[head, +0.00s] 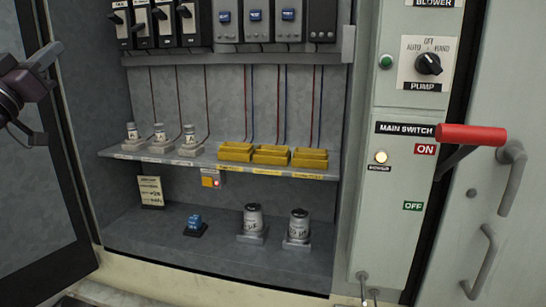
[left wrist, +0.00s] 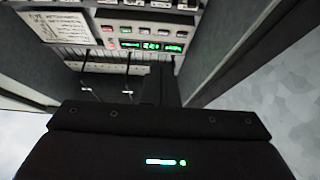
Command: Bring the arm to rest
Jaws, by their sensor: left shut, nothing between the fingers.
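My left gripper (head: 38,132) shows at the left edge of the head view, dark and partly cut off by the frame. It is in front of the dark panel on the left side of the open cabinet, apart from the shelves. It is shut with nothing in it. In the left wrist view, my dark gripper body with a green light fills the bottom of the picture. My right gripper is in neither view.
The open cabinet's shelf (head: 115,153) holds small cylindrical parts and yellow trays (head: 271,155). Two larger cylinders (head: 299,224) and a blue-topped part (head: 194,222) stand below. At right are a pump knob (head: 428,64) and a red-handled main switch (head: 471,135) beside ON.

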